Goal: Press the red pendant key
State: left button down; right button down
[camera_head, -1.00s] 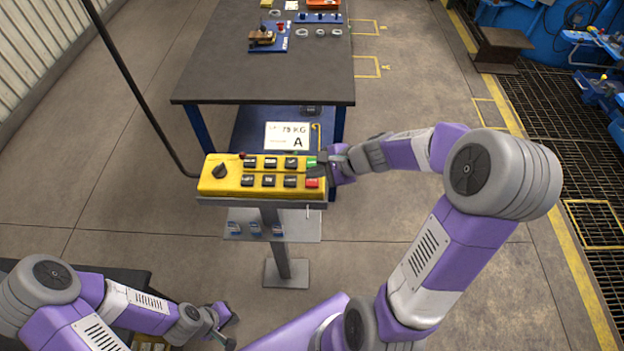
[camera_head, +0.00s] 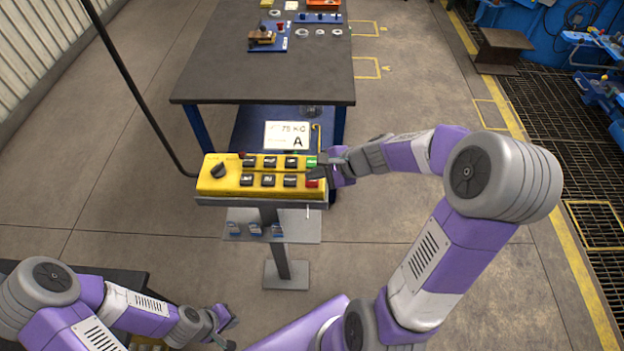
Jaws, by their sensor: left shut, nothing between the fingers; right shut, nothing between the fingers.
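The yellow pendant box (camera_head: 228,184) rests on a grey stand. It carries a black rotary knob at its left and two rows of keys. My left gripper (camera_head: 226,330) is shut and empty, low at the left, far from the box.
A dark-topped table (camera_head: 265,80) with blue legs and several parts stands behind the pendant. A white sign (camera_head: 287,135) marked A is behind the box. A black cable (camera_head: 130,80) runs to the box's left.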

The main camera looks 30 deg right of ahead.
aim_at(315, 182)
jog(key=shift+f+b, duration=0.3)
dwell(0.5)
jog(key=shift+r+p, duration=0.75)
jog(key=shift+r, duration=0.15)
notch_tip(315, 182, up, 5)
jog(key=p, duration=0.4)
jog(key=shift+p, duration=0.3)
